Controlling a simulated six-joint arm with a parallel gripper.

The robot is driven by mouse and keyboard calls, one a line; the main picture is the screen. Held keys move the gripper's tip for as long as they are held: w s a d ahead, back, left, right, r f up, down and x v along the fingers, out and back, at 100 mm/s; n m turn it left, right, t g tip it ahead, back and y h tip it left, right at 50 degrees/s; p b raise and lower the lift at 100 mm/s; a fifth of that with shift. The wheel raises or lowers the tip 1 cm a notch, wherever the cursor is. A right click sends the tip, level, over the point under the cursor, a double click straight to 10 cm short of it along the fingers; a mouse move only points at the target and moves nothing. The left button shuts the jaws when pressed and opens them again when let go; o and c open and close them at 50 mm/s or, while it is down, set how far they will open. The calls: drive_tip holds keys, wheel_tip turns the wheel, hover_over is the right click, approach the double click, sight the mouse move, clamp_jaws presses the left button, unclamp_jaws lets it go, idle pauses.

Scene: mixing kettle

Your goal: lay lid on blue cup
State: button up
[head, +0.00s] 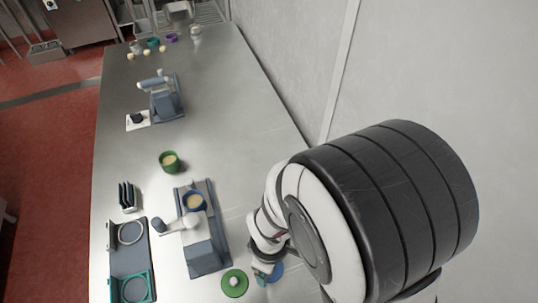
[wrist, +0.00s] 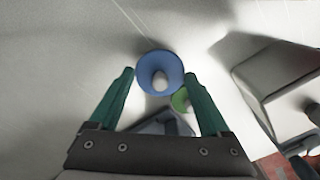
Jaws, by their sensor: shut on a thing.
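The blue lid (wrist: 146,67), a round disc with a pale knob, sits between the green fingertips of my gripper (wrist: 159,76) in the wrist view. My gripper is shut on it. In the head view the blue lid (head: 277,271) shows partly behind my gripper (head: 264,273), at the bottom centre. The blue cup (head: 194,209) holds something pale yellow and has its top open. It stands on the grey machine base, up and left of my gripper. In the wrist view I cannot make out the cup.
A green lid (head: 235,284) lies on the steel table (head: 225,125) left of my gripper. A grey machine (head: 205,248) with a light arm stands beside the blue cup. A green cup (head: 169,165) is farther back. A tray (head: 128,262) is at left. The wall is right.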

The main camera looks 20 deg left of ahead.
drive_tip(key=w+a+r, duration=0.3)
drive_tip(key=w+a, duration=0.1)
drive_tip(key=a, duration=0.3)
drive_tip(key=w+a+r, duration=0.3)
drive_tip(key=w+a, duration=0.1)
drive_tip(key=a, duration=0.3)
drive_tip(key=s+a+r, duration=0.2)
drive_tip(key=a+r, duration=0.1)
drive_tip(key=a, duration=0.8)
drive_tip(key=shift+w+d+f, duration=0.1)
drive_tip(key=shift+f, duration=1.2)
drive_tip(key=shift+w+d+f, duration=0.1)
drive_tip(key=shift+f, duration=1.15)
drive_tip(key=shift+f, duration=0.15)
drive_tip(key=shift+f, duration=0.25)
drive_tip(key=shift+f, duration=0.1)
drive_tip(key=o, duration=1.1)
